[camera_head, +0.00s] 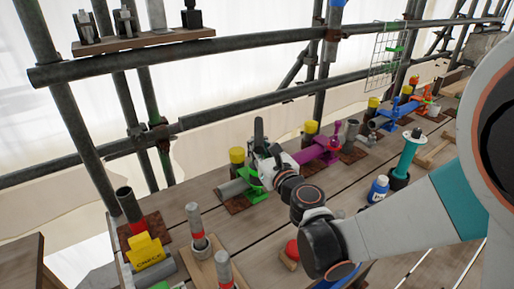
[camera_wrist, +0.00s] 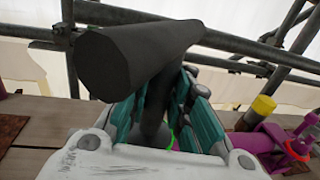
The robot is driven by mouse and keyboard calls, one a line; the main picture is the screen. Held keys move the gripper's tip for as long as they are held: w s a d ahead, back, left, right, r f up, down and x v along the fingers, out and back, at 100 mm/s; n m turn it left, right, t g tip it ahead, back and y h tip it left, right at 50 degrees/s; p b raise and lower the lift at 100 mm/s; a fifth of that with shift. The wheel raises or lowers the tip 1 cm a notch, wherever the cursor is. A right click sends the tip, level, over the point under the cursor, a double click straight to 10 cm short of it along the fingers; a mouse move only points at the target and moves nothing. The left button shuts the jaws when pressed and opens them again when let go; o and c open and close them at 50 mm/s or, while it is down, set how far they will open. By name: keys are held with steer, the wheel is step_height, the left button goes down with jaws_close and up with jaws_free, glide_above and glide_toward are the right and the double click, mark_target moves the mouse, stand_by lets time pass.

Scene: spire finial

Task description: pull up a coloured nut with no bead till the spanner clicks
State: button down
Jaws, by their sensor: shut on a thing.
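My gripper (camera_head: 266,158) is shut on a dark spanner (camera_head: 259,132) above the green coupling (camera_head: 256,187) at the middle of the bench. In the wrist view the spanner's thick black handle (camera_wrist: 125,58) slants up towards the camera between the teal finger pads of my gripper (camera_wrist: 158,112). A bit of green (camera_wrist: 172,139) shows beneath the fingers. The spanner's jaw and any nut on the green coupling are hidden. A purple coupling (camera_head: 318,150) stands to the right, with an orange ring (camera_wrist: 298,148) in the wrist view. Blue (camera_head: 396,112) and orange (camera_head: 424,98) couplings stand farther along.
Yellow-capped posts (camera_head: 237,156) stand behind the couplings. A yellow tag (camera_head: 149,250) and red-banded posts (camera_head: 196,226) are at the left front. A red button (camera_head: 292,250), a blue bottle (camera_head: 378,188) and a teal post (camera_head: 408,153) stand nearer my arm. Scaffold rails (camera_head: 240,117) run behind.

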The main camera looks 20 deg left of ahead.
mark_target(257, 128)
steer(key=shift+r+p, duration=2.6)
steer(key=shift+r, duration=1.2)
